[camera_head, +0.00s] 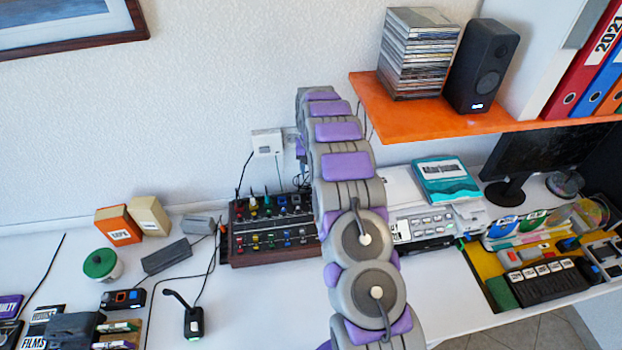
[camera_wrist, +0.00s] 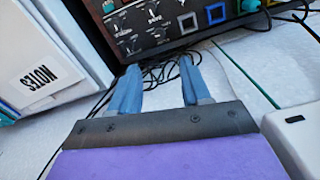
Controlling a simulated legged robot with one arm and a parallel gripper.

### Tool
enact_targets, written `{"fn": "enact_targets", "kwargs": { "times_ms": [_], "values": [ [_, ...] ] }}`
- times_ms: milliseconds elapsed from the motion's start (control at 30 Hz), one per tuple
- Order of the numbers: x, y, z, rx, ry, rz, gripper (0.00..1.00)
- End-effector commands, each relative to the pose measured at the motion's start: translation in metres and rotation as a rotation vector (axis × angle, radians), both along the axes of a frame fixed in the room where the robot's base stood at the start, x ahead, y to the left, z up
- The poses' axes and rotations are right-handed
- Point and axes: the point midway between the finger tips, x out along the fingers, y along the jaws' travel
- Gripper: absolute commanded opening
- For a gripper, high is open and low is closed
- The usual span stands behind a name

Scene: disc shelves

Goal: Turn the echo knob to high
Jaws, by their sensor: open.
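A dark mixer with a wooden frame (camera_head: 272,234) and rows of coloured knobs stands on the white desk against the wall, left of my arm. I cannot tell which knob is the echo knob. My gripper (camera_wrist: 160,66) is open and empty, its two blue fingers apart just short of the panel's near edge. In the head view my gripper is hidden behind my arm.
Loose black cables (camera_wrist: 158,72) lie around the fingertips. An orange shelf (camera_head: 430,118) with a speaker (camera_head: 481,65) overhangs the right. A desk microphone (camera_head: 193,320) stands front left.

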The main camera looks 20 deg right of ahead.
Motion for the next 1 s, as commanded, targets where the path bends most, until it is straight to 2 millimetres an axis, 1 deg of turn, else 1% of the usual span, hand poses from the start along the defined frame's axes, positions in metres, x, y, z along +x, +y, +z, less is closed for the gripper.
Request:
{"fn": "enact_targets", "kwargs": {
  "times_ms": [33, 100, 200, 300, 733, 833, 933, 1000],
  "values": [
    [0.001, 0.0, 0.013, -0.001, -0.005, 0.0, 0.47],
    [0.001, 0.0, 0.023, -0.001, -0.005, 0.0, 0.47],
    [0.001, 0.0, 0.033, 0.0, -0.001, 0.0, 0.47],
    [0.0, 0.0, 0.036, 0.001, 0.002, 0.0, 0.47],
    [0.0, 0.0, 0.036, 0.0, 0.001, 0.0, 0.47],
    [-0.003, 0.003, 0.041, 0.002, 0.002, 0.005, 0.47],
    [-0.011, 0.011, 0.057, 0.007, 0.004, 0.02, 0.47],
    [-0.021, 0.02, 0.072, 0.011, 0.006, 0.035, 0.47]
  ]
}}
